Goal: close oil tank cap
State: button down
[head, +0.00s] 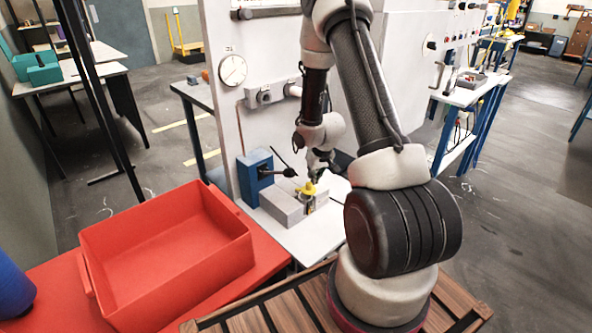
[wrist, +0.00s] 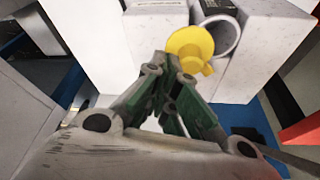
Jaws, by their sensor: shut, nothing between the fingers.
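The yellow cap (head: 309,189) sits at the top of a pale grey block-like tank (head: 284,205) on the white bench. In the wrist view the cap (wrist: 190,44) overlaps the left side of a round grey filler neck (wrist: 226,38). The neck's opening is partly uncovered, and its inside shows dark. My gripper (head: 319,168) is just above the cap in the head view. In the wrist view the shut, empty fingertips (wrist: 172,62) are at the cap's near left edge. I cannot tell whether they touch it.
A blue block with a black lever (head: 262,172) stands left of the tank. A white panel with a gauge (head: 233,70) and valve fittings rises behind. A large red bin (head: 165,253) is at the front left. Some bare bench lies in front of the tank.

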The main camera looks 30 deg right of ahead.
jog(key=shift+s+a, duration=0.2)
jog(key=shift+s, duration=0.3)
jog(key=shift+s+a, duration=0.15)
jog(key=shift+s, duration=0.3)
jog(key=shift+s+m, duration=0.2)
jog(key=shift+m, duration=0.1)
jog(key=shift+a, duration=0.1)
dwell(0.6)
